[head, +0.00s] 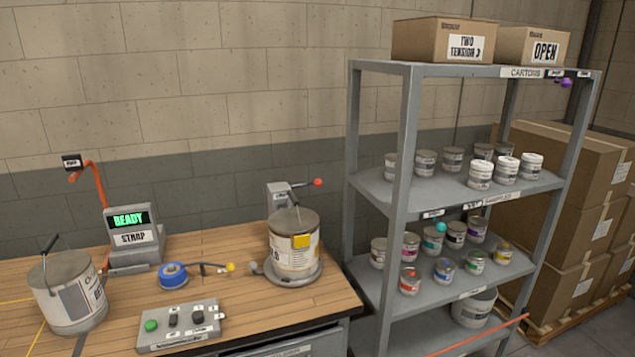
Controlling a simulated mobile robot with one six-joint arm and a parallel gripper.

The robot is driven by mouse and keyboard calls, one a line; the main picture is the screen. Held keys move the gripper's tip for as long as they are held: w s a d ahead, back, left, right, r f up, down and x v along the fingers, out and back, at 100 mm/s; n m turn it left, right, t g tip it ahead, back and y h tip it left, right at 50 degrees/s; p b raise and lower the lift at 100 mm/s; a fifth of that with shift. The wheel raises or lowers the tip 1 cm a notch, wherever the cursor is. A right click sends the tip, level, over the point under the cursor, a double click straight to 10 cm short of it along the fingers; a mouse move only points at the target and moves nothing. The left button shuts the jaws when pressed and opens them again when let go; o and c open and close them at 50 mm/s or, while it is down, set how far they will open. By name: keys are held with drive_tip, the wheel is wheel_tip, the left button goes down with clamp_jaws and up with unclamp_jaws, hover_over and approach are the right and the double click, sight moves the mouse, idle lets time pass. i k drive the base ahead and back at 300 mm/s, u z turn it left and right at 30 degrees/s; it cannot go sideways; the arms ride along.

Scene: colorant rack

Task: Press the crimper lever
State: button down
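A grey device (277,191) stands at the back right of the wooden bench, with a thin lever ending in a red knob (318,182) that points right and slightly up. I take this lever to be the crimper lever, but no readable label confirms it. A metal can (293,250) with a yellow tag sits on a round grey base (290,277) in front of the device and hides its lower part. A smaller handle with a yellow knob (230,267) lies left of the base. My gripper is not in view.
A strap station with a READY screen (130,220), a blue tape roll (173,275), a button box (180,326) and a handled can (68,292) occupy the bench's left and middle. A grey shelf (410,110) with small cans and cartons stands close on the right.

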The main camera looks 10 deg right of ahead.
sight(318, 183)
drive_tip(key=k, duration=0.65)
drive_tip(key=u, duration=0.1)
drive_tip(key=i, duration=0.5)
drive_tip(key=u, duration=0.6)
drive_tip(key=i, duration=1)
drive_tip(key=u, duration=0.55)
